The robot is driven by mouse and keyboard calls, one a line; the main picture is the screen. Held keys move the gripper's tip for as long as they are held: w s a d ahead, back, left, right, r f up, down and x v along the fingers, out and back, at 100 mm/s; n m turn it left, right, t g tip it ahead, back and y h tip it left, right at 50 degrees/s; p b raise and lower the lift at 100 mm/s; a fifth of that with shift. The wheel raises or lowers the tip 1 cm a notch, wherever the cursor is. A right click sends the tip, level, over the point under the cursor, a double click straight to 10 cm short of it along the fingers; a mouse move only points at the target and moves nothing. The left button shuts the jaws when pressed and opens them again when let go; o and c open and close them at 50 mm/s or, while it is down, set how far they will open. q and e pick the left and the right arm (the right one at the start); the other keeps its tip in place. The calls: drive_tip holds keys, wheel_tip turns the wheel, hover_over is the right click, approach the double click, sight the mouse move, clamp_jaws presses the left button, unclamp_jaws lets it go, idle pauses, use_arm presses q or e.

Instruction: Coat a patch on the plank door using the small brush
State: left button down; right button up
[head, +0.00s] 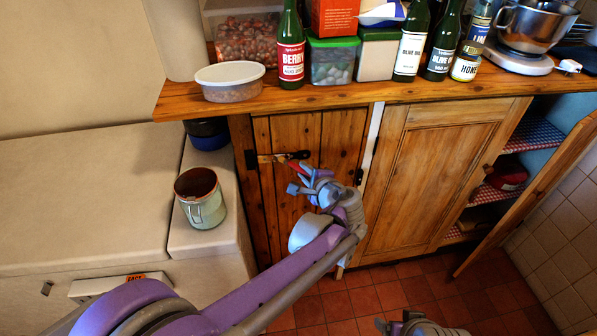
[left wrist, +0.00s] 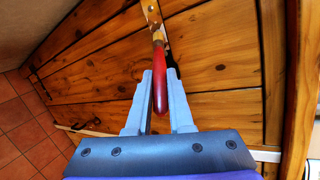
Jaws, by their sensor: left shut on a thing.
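The plank door (head: 289,205) is the narrow door of dark-knotted vertical boards at the left of the pine cupboard. It fills much of the left wrist view (left wrist: 95,75). My left gripper (head: 303,180) is in front of its upper part, shut on the red handle of the small brush (left wrist: 160,75). I cannot tell whether the bristles touch the wood. No coated patch can be made out. Part of my right arm's end (head: 412,326) shows at the bottom edge; its fingers are not clear.
A pale green tin (head: 205,212) with a brown inside stands on the beige bench left of the cupboard. The counter (head: 340,95) above carries bottles, tubs and a pot. The cupboard's right door (head: 530,195) hangs open. The tiled floor is mostly clear.

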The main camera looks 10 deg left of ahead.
use_arm(q)
drive_tip(key=a, duration=0.2)
drive_tip(key=s+a, duration=0.1)
drive_tip(key=a, duration=0.1)
drive_tip(key=shift+a, duration=0.3)
idle(0.8)
drive_tip(key=s+d, duration=0.1)
drive_tip(key=s, duration=0.5)
drive_tip(key=shift+d, duration=0.3)
idle(0.4)
drive_tip(key=s, duration=0.2)
drive_tip(key=shift+s+d, duration=0.4)
